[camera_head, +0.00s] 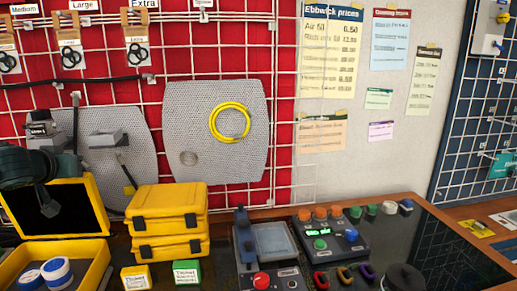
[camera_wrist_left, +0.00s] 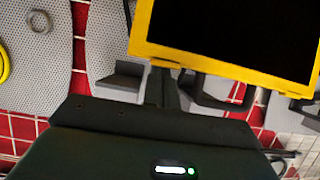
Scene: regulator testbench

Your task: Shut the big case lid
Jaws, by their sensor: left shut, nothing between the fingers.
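The big yellow case (camera_head: 95,268) stands open at the lower left in the head view. Its lid (camera_head: 97,207) is raised and leans back, with its black inner face towards me. The lid fills the upper right of the left wrist view (camera_wrist_left: 142,30). My left gripper (camera_head: 47,198) is shut and empty, in front of the lid's black inside near its upper part in the head view. In the left wrist view, its fingers (camera_wrist_left: 162,85) reach up to the lid's yellow edge; I cannot tell whether they touch it. My right gripper is not in view.
Blue-and-white rolls (camera_head: 57,270) lie in the case. Two stacked smaller yellow cases (camera_head: 170,222) stand beside it, with small yellow and green boxes in front. A test device (camera_head: 332,236) stands further right. A mesh panel with a yellow ring (camera_head: 214,118) hangs behind.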

